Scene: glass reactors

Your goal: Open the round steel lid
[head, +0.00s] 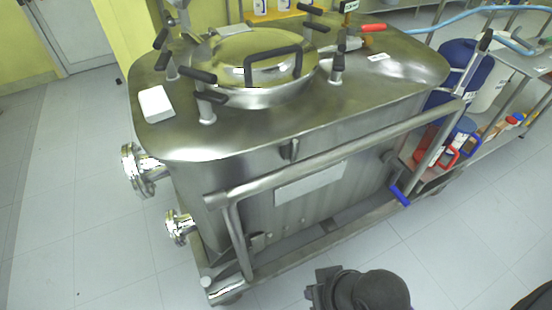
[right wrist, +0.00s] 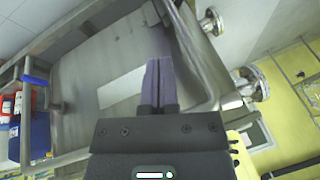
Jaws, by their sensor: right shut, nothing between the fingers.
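The round steel lid (head: 250,62) lies closed on top of a steel tank (head: 240,130) in the head view. It is shiny and domed, with a black bar handle (head: 273,65) across its near right side. Several black-knobbed clamps stand around its rim, among them one at the near left (head: 207,104) and one at the right (head: 338,65). My right gripper (right wrist: 160,65) is shut and empty in the right wrist view, with the tank's side beyond its fingers. In the head view, dark parts of my right arm show low at the bottom, well apart from the lid. My left gripper is not in view.
A steel rail (head: 330,155) runs along the tank's near side. A white block (head: 156,104) sits on the tank top at left. Flanged pipes (head: 140,170) stick out at left. A blue drum (head: 458,72) and a shelf with bottles stand at right. Floor at left is clear.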

